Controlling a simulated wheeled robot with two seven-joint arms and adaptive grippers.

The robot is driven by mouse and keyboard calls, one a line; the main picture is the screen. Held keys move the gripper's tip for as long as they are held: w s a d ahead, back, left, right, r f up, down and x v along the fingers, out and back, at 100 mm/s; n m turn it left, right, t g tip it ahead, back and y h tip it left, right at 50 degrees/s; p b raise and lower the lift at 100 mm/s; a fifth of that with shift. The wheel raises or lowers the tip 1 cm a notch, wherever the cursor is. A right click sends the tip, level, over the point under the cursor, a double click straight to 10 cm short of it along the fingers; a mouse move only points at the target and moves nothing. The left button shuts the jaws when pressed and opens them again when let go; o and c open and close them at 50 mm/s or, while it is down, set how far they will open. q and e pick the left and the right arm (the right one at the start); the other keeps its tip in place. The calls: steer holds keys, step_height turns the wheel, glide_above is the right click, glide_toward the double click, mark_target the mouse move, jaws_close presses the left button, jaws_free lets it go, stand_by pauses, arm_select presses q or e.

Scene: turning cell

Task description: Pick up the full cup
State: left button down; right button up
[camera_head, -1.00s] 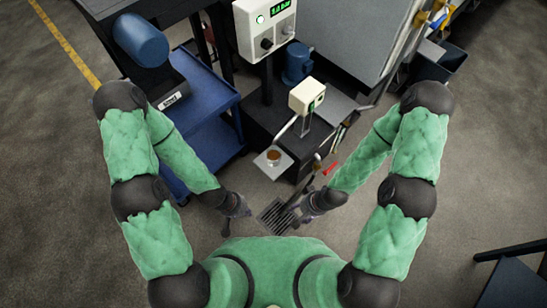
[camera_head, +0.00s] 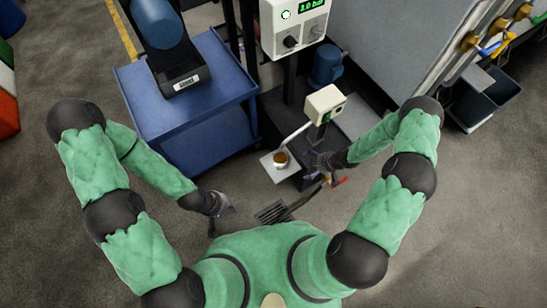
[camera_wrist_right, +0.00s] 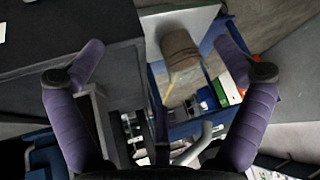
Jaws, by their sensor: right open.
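The full cup (camera_head: 281,159) is small and pale with a brown top. It stands on a light square plate (camera_head: 269,166) below the cream box's spout. My right gripper (camera_head: 314,158) is just right of the cup in the head view, apart from it. In the right wrist view my right gripper (camera_wrist_right: 161,48) is open, its purple fingers wide apart. A brownish cup-like cylinder (camera_wrist_right: 180,48) shows beyond and between the fingertips, not touched. My left gripper (camera_head: 228,208) hangs low, left of the dark grate, away from the cup; its jaws are too small to read.
A cream box (camera_head: 325,104) with a thin arm stands just behind the cup. A control box (camera_head: 292,25) reading 3.0 bar is above it. A blue cart (camera_head: 190,125) stands to the left. A dark slotted grate (camera_head: 271,212) lies in front. Open floor lies right.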

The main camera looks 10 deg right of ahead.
steer(key=b, duration=0.5)
glide_above(281, 157)
steer(key=s+a, duration=0.1)
steer(key=s, duration=0.2)
step_height(281, 157, down, 5)
steer(key=shift+r, duration=0.2)
steer(key=c, duration=1)
